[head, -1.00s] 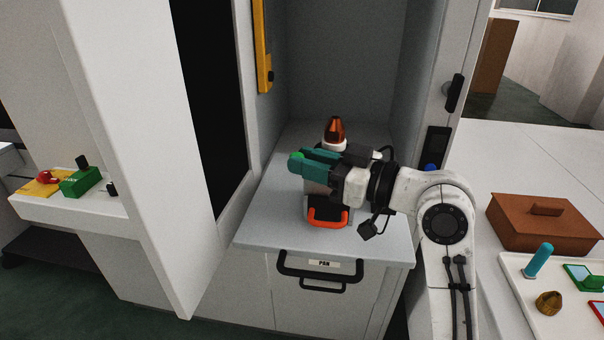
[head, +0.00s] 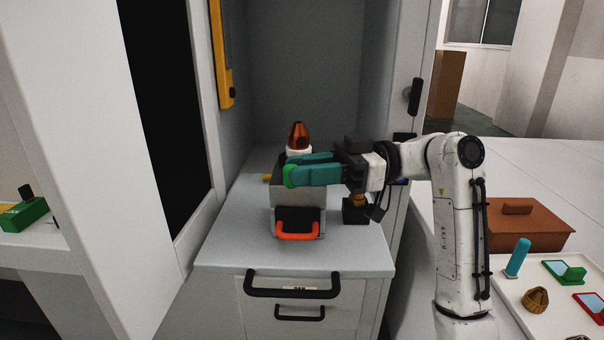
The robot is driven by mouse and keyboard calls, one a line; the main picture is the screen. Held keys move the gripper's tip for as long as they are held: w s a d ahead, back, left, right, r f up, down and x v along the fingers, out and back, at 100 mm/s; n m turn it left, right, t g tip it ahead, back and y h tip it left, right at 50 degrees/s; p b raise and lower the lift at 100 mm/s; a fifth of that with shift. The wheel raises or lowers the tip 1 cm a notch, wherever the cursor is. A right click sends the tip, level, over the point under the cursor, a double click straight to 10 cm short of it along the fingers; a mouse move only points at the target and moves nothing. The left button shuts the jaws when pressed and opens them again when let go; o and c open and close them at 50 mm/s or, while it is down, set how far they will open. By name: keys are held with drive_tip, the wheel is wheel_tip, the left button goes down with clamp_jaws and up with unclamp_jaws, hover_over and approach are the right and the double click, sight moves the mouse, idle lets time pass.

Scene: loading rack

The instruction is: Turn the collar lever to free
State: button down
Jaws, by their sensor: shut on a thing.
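A grey box-shaped unit (head: 284,195) with an orange handle (head: 297,231) on its dark front stands on the grey shelf (head: 235,240). An amber-topped part with a white collar (head: 299,150) rises at its back. My gripper (head: 296,174) reaches in from the right, its teal fingers level across the top of the unit. The rest of the lever is hidden behind the fingers. A small yellow piece (head: 267,178) shows just left of the fingertips.
Cabinet walls enclose the shelf at the back and sides, with a yellow bar (head: 221,60) on the left wall. A black handle (head: 291,287) is on the front below. A brown box (head: 515,228) and white tray (head: 510,310) are at right. The shelf's front left is clear.

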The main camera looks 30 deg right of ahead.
idle(0.4)
drive_tip(key=c, duration=0.9)
unclamp_jaws()
drive_tip(key=s+r+p, duration=0.2)
drive_tip(key=s+r, duration=0.2)
drive_tip(key=s+r+p, duration=0.3)
drive_tip(key=s+r, duration=0.1)
drive_tip(key=s, duration=0.1)
drive_tip(key=s+a+r+p, duration=0.1)
drive_tip(key=s+r+p, duration=0.2)
drive_tip(key=s+r, duration=0.1)
drive_tip(key=shift+s+r, duration=0.4)
drive_tip(key=shift+s, duration=0.05)
